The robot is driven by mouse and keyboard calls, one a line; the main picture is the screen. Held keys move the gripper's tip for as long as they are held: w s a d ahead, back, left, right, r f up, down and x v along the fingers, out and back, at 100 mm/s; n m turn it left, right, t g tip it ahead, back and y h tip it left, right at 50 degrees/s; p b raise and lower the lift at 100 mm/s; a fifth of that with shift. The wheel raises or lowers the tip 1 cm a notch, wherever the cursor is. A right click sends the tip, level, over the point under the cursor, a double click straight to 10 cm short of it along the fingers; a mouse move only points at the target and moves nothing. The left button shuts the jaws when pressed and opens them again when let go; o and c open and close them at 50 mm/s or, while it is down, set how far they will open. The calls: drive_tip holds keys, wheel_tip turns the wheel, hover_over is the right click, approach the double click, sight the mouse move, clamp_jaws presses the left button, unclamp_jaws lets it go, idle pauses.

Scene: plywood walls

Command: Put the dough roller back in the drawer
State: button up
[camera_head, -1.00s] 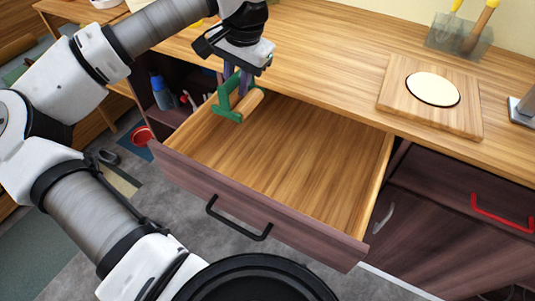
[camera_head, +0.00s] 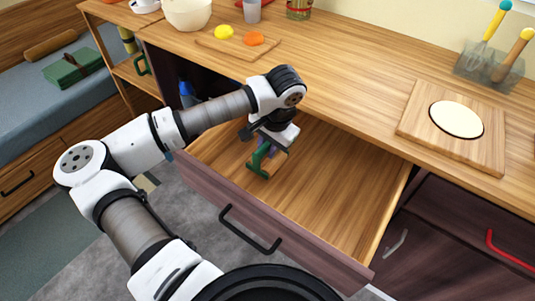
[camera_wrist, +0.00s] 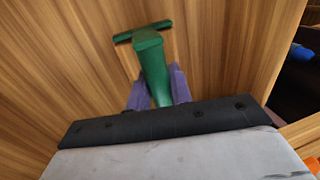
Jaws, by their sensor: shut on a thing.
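The dough roller (camera_head: 258,162) has a green handle and frame with a wooden roller partly hidden beside it. My gripper (camera_head: 268,147) is shut on its green handle. The roller is inside the open drawer (camera_head: 345,185), over its left part, low near the wooden floor; I cannot tell whether it touches. In the wrist view the green handle of the dough roller (camera_wrist: 152,62) stands between the purple fingers of my gripper (camera_wrist: 158,88), with wood grain behind it. The rest of the drawer is empty.
A board with a round of dough (camera_head: 456,119) lies on the counter at right. A utensil holder (camera_head: 488,70) stands behind it. A cutting board (camera_head: 238,44) with yellow and orange food and a bowl (camera_head: 188,14) are at the back left. The drawer's black handle (camera_head: 250,232) faces front.

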sight(275, 160)
drive_tip(key=x, duration=0.4)
drive_tip(key=shift+s+d+f+p, duration=0.15)
drive_tip(key=shift+s+d+p, duration=0.15)
drive_tip(key=shift+d+p, duration=0.05)
drive_tip(key=shift+s+f+b, duration=0.1)
drive_tip(key=shift+f+b, duration=0.55)
drive_tip(key=shift+b, duration=0.45)
clamp_jaws()
drive_tip(key=o, duration=0.9)
unclamp_jaws()
drive_tip(key=shift+p+v, duration=0.9)
drive_tip(key=shift+p, duration=0.25)
drive_tip(key=b+v, duration=0.1)
drive_tip(key=v, duration=1)
drive_tip(key=shift+a+r+b, duration=0.1)
drive_tip(key=shift+r+b, duration=0.25)
drive_tip(key=shift+b, duration=0.05)
